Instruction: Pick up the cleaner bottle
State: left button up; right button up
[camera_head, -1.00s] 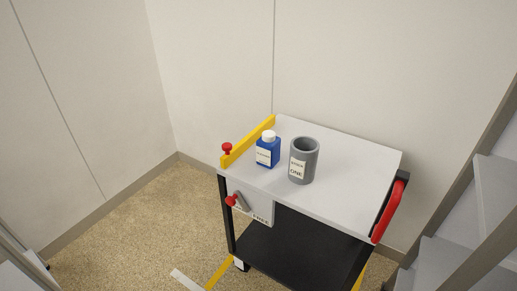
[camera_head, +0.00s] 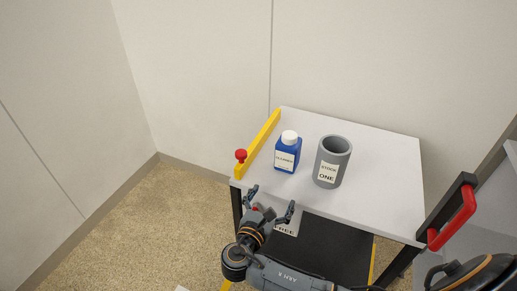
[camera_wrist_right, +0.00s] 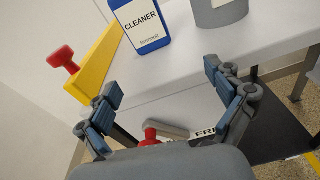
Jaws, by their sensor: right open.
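The cleaner bottle (camera_head: 287,154) is blue with a white cap and a white label. It stands upright on the white cart top, near the yellow rail. In the right wrist view the bottle (camera_wrist_right: 141,24) is ahead of the fingers, its cap cut off by the top edge. My right gripper (camera_head: 272,207) is open and empty, in front of the cart's near edge and short of the bottle. Its two fingers are spread wide in the right wrist view (camera_wrist_right: 170,100). My left gripper is not in view.
A grey cup (camera_head: 332,163) labelled "STOCK ONE" stands just right of the bottle. A yellow rail (camera_head: 262,140) with a red knob (camera_head: 240,155) edges the left side. A red handle (camera_head: 453,218) is at the right. The back of the cart top (camera_head: 370,140) is clear.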

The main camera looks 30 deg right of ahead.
aim_at(284, 160)
jog(key=shift+n+t+h, duration=0.4)
jog(key=shift+n+t, duration=0.2)
jog(key=shift+n, duration=0.1)
jog(key=w+d+r, duration=0.1)
jog(key=w, duration=0.1)
jog(key=w+d+r, duration=0.1)
jog(key=w+d, duration=0.1)
jog(key=w+d+r, duration=0.1)
jog(key=w+d, duration=0.1)
jog(key=shift+w+d, duration=0.2)
jog(key=shift+w, duration=0.1)
jog(key=x, duration=0.5)
jog(key=shift+s+d+r+p, duration=0.1)
jog(key=shift+s+r+p, duration=0.05)
jog(key=shift+r+p, duration=0.15)
jog(key=shift+w+d+f, duration=0.1)
jog(key=shift+w+d, duration=0.2)
jog(key=c, duration=1.7)
